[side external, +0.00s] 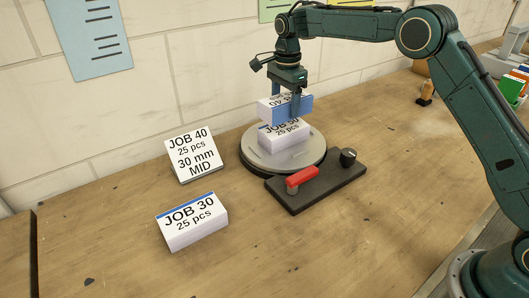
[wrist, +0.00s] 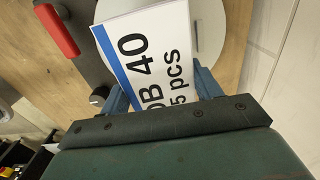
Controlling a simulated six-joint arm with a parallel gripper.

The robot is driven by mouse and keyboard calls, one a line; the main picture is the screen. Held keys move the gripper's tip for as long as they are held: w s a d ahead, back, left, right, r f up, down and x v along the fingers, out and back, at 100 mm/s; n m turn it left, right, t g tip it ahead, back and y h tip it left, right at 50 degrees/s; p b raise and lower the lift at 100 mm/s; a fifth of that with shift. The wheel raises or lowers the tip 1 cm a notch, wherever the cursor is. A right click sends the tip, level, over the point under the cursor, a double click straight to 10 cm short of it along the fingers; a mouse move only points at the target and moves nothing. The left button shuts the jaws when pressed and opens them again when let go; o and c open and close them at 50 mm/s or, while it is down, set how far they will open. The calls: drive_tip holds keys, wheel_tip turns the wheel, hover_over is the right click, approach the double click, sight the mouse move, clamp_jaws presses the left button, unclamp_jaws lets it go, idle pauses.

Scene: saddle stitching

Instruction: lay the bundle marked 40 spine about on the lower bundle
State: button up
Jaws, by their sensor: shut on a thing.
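My gripper (side external: 290,104) is shut on the bundle marked 40 (side external: 266,108), a white block of sheets. Its label reads upside down in the side view. In the wrist view the bundle marked 40 (wrist: 150,52) lies between the blue fingers, with a blue stripe along its left edge. The lower bundle (side external: 282,140) lies on the round grey turntable (side external: 257,160), directly below the held one. Its label is partly covered by the finger and the held bundle. I cannot tell whether the two bundles touch.
A card (side external: 193,154) reading JOB 40, 25 pcs, 30 mm, MID stands left of the turntable. A bundle marked JOB 30 (side external: 192,222) lies in front of it. A dark base plate with a red lever (side external: 302,178) and black knob (side external: 348,157) adjoins the turntable.

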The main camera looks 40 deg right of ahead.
sight(286, 98)
drive_tip(key=shift+f, duration=1.45)
drive_tip(key=shift+f, duration=0.45)
drive_tip(key=o, duration=1.3)
drive_tip(key=shift+c, duration=0.2)
drive_tip(key=shift+r, duration=0.1)
wheel_tip(286, 98, up, 12)
drive_tip(key=shift+f, duration=0.1)
drive_tip(key=shift+r, duration=0.4)
